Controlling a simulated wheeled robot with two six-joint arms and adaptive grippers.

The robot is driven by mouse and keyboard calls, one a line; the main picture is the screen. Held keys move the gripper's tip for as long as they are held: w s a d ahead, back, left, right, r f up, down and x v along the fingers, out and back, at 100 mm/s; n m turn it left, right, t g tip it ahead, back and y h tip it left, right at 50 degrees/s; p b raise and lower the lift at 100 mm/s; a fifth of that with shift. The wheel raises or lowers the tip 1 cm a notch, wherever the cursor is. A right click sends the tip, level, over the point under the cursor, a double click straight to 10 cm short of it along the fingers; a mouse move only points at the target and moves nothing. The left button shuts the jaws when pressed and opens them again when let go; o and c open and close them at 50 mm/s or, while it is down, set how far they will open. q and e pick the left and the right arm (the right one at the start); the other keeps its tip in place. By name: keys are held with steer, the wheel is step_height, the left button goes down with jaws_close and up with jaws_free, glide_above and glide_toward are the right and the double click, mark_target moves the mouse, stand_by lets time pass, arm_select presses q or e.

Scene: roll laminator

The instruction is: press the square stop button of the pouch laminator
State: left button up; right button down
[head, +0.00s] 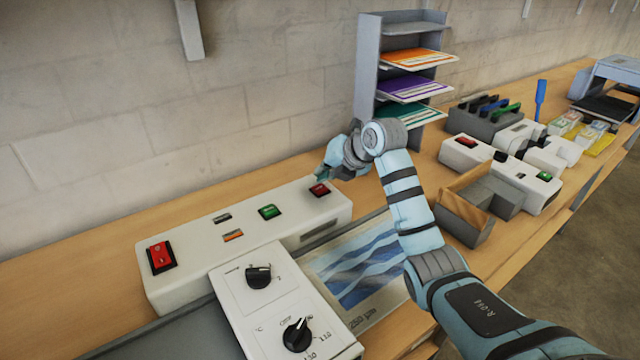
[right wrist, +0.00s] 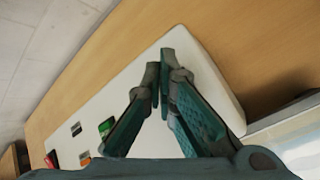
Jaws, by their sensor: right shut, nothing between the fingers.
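The pouch laminator (head: 180,272) is a long white box on the bench, also in the right wrist view (right wrist: 205,85). Its square red stop button (head: 319,190) is at the right end of its top. In the right wrist view my fingers hide that button. A green button (head: 269,212) and a red rocker switch (head: 161,257) lie further left; the green one also shows in the wrist view (right wrist: 106,127). My right gripper (head: 321,176) is shut and empty, its fingertips just by the red button; I cannot tell whether they touch. My left gripper is out of view.
A white dial panel (head: 235,293) stands in front of the laminator, with a blue-patterned sheet (head: 345,262) to its right. A grey shelf (head: 367,75) with coloured folders stands behind my right arm. Further right are an open box (head: 465,225) and a second white device (head: 462,152).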

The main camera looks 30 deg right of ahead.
mark_target(323, 187)
step_height(323, 187, up, 5)
steer(key=p, duration=0.5)
steer(key=shift+f, duration=0.1)
stand_by(0.4)
stand_by(0.4)
